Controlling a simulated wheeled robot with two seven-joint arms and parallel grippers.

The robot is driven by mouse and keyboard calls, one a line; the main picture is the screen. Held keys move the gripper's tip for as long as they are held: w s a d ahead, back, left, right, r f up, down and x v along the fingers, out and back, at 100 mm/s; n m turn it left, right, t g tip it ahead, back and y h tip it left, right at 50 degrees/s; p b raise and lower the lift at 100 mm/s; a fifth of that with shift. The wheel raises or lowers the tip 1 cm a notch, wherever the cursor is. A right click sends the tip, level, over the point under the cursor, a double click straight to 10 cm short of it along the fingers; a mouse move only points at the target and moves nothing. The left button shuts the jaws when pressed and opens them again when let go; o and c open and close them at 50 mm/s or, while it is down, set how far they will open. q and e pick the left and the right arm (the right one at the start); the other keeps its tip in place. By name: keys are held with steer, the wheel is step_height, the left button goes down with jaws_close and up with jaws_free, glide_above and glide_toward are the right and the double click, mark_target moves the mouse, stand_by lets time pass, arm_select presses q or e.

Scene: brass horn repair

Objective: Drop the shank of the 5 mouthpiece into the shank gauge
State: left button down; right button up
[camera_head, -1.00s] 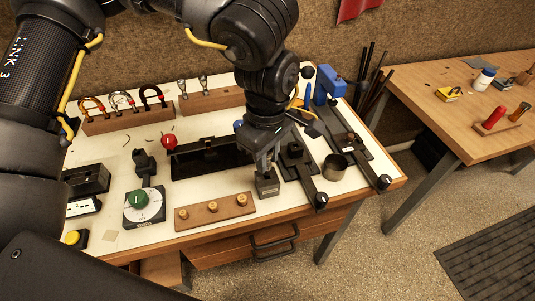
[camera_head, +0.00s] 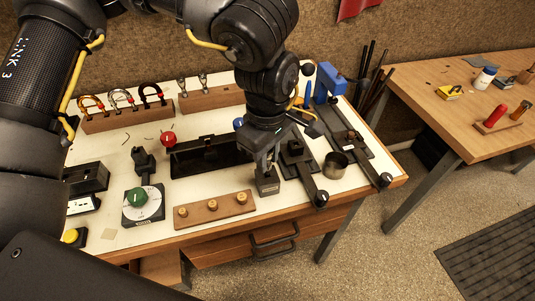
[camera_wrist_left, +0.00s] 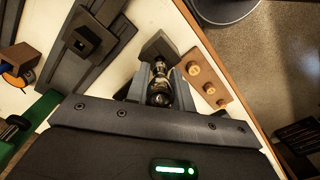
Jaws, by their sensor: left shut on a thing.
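My left gripper (camera_head: 266,163) points down at the front of the white bench, right above a small grey block (camera_head: 268,187) that looks like the shank gauge. In the left wrist view my left gripper (camera_wrist_left: 160,92) is shut on a shiny silver mouthpiece (camera_wrist_left: 158,88), held between its two fingers. The mouthpiece's narrow end points toward the grey block (camera_wrist_left: 158,46). I cannot tell whether the shank is inside the block or just above it; the fingers hide part of it. No number on the mouthpiece is readable. My right gripper is not in view.
A wooden strip with brass pegs (camera_head: 214,209) lies just left of the block. A dial with a green knob (camera_head: 143,203) stands farther left. Dark clamp fixtures (camera_head: 304,172) and a metal cup (camera_head: 335,166) are close on the right. A black tray (camera_head: 208,160) lies behind.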

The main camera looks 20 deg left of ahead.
arm_select(q)
steer(key=shift+f+b, duration=0.55)
steer(key=shift+f, duration=0.25)
stand_by(0.4)
steer(key=shift+a+f, duration=0.1)
steer(key=shift+f, duration=0.1)
stand_by(0.4)
steer(key=c, duration=1.1)
jaws_free()
steer(key=r, duration=1)
steer(key=shift+s+a+r+b, duration=0.1)
steer(key=shift+a+r+b, duration=0.1)
steer(key=shift+r+b, duration=0.15)
steer(key=shift+r, duration=0.1)
